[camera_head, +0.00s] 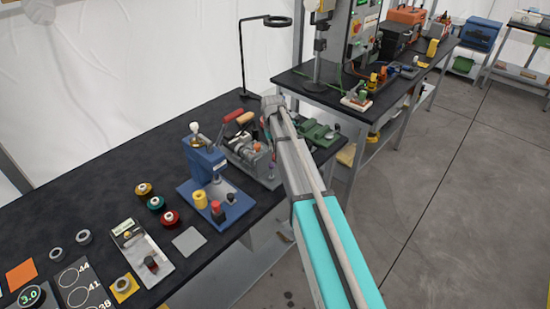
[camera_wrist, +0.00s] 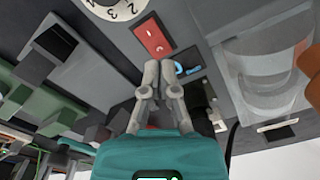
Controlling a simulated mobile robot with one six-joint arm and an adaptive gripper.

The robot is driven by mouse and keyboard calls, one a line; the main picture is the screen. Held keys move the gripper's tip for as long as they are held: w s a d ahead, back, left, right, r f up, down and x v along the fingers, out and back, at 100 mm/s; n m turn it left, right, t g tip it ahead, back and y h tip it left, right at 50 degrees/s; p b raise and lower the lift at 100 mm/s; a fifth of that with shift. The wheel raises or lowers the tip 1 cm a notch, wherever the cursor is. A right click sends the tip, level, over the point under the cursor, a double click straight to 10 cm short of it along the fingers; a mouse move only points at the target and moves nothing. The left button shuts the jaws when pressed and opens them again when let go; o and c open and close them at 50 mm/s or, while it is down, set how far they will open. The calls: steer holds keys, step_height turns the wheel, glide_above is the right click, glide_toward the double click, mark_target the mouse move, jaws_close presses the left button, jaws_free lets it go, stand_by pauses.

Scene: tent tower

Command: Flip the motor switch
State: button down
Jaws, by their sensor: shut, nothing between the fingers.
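A red rocker switch (camera_wrist: 152,37) with white marks sits on a dark grey panel at the top middle of the wrist view. I take it to be the motor switch. My gripper (camera_wrist: 161,68) is shut and empty, its two grey fingertips together just below the switch in the picture. I cannot tell whether they touch the panel. In the head view my arm reaches over a small grey bench machine (camera_head: 249,152) and hides part of it. The switch and my fingertips cannot be made out there.
A white numbered dial (camera_wrist: 112,7) is beside the switch, and a rounded grey housing (camera_wrist: 265,72) lies to the right. A blue press (camera_head: 204,160) stands left of the machine and a green vise (camera_head: 317,134) right of it, on the black bench (camera_head: 108,165).

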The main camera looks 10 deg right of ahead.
steer(key=shift+f+b, duration=1.4)
stand_by(1.4)
steer(key=shift+r, duration=0.1)
steer(key=shift+r+p, duration=3.45)
steer(key=shift+p, duration=0.1)
